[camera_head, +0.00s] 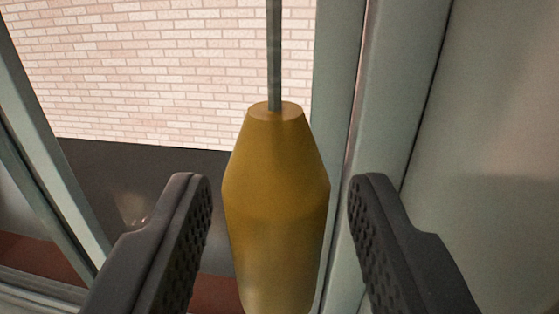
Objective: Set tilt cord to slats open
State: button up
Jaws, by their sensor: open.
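A thin grey tilt cord (274,55) hangs straight down from the top of the view. At its lower end is a yellow-brown tapered tassel (276,195), upright and close to the camera. My gripper (280,190) is open, with one dark textured finger on each side of the tassel. A gap shows between each finger and the tassel, wider on the right at the fingertips. No slats are in view.
A grey-green window frame (385,120) stands right behind the tassel, with a plain pale surface (490,150) farther right. Another frame bar (50,150) slants down on the left. Beyond the window are a pale brick wall (150,70) and dark ground (130,175).

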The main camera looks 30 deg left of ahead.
jog(key=shift+w+a, duration=0.15)
jog(key=shift+w, duration=0.1)
grip_shut()
jog(key=shift+f, duration=0.1)
notch_tip(320, 180, down, 10)
jog(key=b, duration=1.2)
jog(key=shift+f, duration=0.2)
